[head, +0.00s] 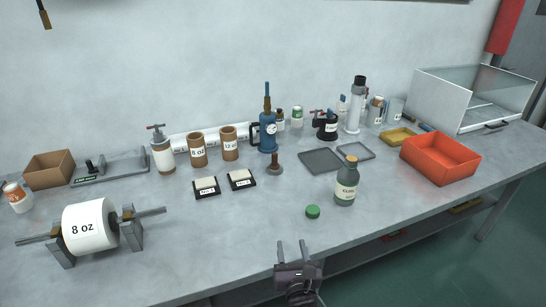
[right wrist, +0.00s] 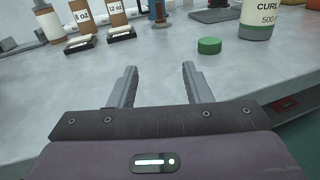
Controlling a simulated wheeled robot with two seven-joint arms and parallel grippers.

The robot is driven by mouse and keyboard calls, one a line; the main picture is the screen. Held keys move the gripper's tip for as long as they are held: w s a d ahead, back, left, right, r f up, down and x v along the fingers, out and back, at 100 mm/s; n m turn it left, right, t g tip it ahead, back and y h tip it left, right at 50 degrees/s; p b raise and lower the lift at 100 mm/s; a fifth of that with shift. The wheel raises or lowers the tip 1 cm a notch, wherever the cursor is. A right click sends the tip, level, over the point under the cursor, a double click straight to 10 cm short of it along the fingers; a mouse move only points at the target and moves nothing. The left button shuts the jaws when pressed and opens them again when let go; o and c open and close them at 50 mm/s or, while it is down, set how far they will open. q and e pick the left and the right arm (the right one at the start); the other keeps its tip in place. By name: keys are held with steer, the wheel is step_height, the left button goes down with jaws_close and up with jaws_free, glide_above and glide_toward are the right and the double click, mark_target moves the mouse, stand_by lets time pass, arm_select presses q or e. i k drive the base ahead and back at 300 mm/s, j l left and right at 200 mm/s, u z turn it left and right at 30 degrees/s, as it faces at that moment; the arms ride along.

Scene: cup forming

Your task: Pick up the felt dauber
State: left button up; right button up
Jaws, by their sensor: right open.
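A small upright tool with a dark brown handle and a round base (head: 275,165) stands mid-bench; it may be the felt dauber, but I cannot tell for sure. Its lower part shows at the top of the right wrist view (right wrist: 159,18). A corked bottle with a white label (head: 346,184) and a green round cap (head: 313,211) stand to its right and nearer. My right gripper (head: 292,244) is open and empty at the bench's front edge, apart from these things. Its two fingers also show in the right wrist view (right wrist: 159,67). My left gripper is out of view.
Two black pads (head: 206,187) (head: 241,180) lie left of the brown-handled tool. A blue pump with a gauge (head: 267,133) stands behind it. Grey trays (head: 320,161) and an orange bin (head: 440,158) are to the right.

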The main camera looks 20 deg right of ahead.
mark_target(274, 166)
steer(key=i+l, duration=0.25)
steer(key=i, duration=0.3)
steer(key=i+l, duration=0.3)
steer(key=i, duration=0.2)
